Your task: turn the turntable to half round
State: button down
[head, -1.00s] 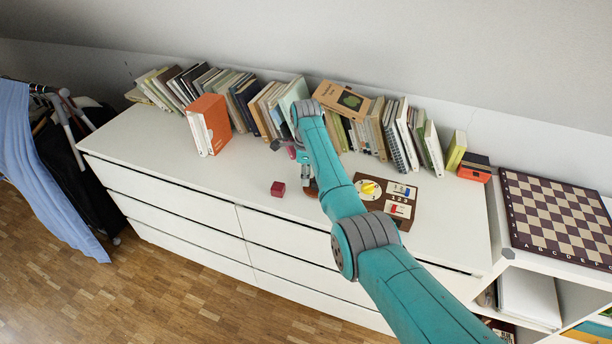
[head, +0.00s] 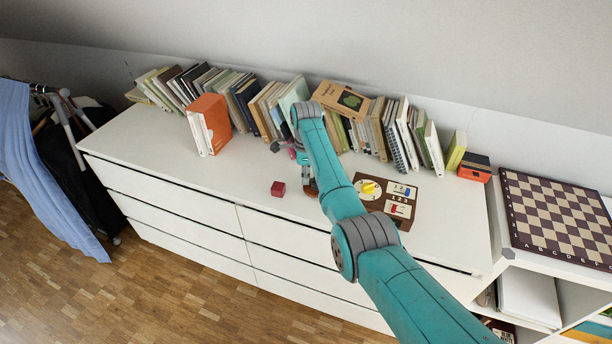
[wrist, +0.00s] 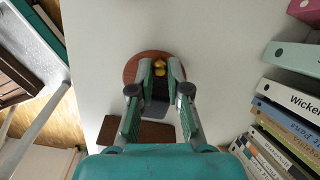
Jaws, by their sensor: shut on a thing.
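The turntable is a round brown disc (wrist: 133,67) on the white top in the wrist view, with a small golden-yellow knob (wrist: 159,68) on it. The fingers hide part of the disc. In the head view my gripper (head: 307,180) is low over the dresser top, partly hidden by my arm.
A brown board (head: 408,210) with a yellow dial and switches lies to the right. A row of books (head: 250,100) and an orange binder (head: 210,125) stand behind. The front left top is clear.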

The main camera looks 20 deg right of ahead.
aim_at(312, 193)
jog(key=shift+s+n, duration=0.1)
jog(key=shift+n, duration=0.2)
jog(key=shift+s+a+n, duration=0.15)
jog(key=shift+s+n, duration=0.1)
jog(key=shift+n, duration=0.7)
jog(key=shift+s+a+n, duration=0.1)
jog(key=shift+s+n, duration=0.15)
jog(key=shift+n, duration=0.7)
jog(key=shift+s+n, duration=0.3)
jog(key=shift+n, duration=0.65)
jog(key=shift+s+n, duration=0.25)
jog(key=shift+n, duration=0.7)
jog(key=shift+s+d+n, duration=0.1)
jog(key=shift+s+n, duration=0.2)
jog(key=shift+n, duration=0.65)
jog(key=shift+s+d+n, duration=0.1)
jog(key=shift+s+n, duration=0.15)
jog(key=shift+n, duration=0.7)
jog(key=shift+s+d+n, duration=0.15)
jog(key=shift+s+n, duration=0.05)
jog(key=shift+n, duration=0.75)
jog(key=shift+s+d+n, duration=0.15)
jog(key=shift+s+n, duration=0.05)
jog(key=shift+n, duration=0.75)
jog(key=shift+s+d+n, duration=0.1)
jog(key=shift+n, duration=0.3)
jog(key=c, duration=1.1)
grip_release()
jog(key=shift+c, duration=0.2)
